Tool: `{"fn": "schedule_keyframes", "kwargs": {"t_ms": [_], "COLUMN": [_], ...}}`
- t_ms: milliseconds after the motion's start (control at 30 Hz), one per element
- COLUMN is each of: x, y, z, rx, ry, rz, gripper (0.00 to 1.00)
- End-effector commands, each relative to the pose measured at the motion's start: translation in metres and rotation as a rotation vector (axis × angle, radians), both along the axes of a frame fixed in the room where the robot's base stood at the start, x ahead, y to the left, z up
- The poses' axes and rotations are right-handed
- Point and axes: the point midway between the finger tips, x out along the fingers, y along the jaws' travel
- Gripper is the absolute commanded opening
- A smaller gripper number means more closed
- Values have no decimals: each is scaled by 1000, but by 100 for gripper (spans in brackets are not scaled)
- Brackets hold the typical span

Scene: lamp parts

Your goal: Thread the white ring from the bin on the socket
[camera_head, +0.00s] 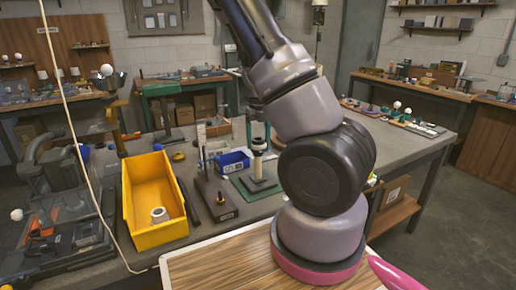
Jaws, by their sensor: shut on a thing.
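A yellow bin (131,205) stands on the grey workbench at the left. A white ring-like part (159,214) lies on its floor near the front end. A dark upright socket (258,168) stands on a small base over a green mat, right of the bin. My gripper (257,135) points down above the socket, partly behind my arm. It is shut on a pale piece, which looks like a white ring (258,145), at the socket's top. The view is too small to tell whether this ring is around the socket or just above it.
A dark stand with a thin upright rod (214,196) is between the bin and the socket. A blue tray (233,160) sits behind it. Dark bulky equipment (60,185) is left of the bin. Small parts (400,117) line the bench's far right.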

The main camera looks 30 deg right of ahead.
Motion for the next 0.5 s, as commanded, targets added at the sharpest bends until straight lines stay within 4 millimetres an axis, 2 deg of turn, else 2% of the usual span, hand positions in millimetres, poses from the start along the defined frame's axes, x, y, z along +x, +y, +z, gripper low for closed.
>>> {"fn": "schedule_keyframes", "kwargs": {"t_ms": [100, 200, 500], "x": [-3, -3, -3], "y": [3, 3, 3], "z": [-3, -3, -3], "rx": [-1, 1, 2], "ry": [9, 9, 8], "rz": [-189, -273, -294], "gripper": [0, 0, 0]}}
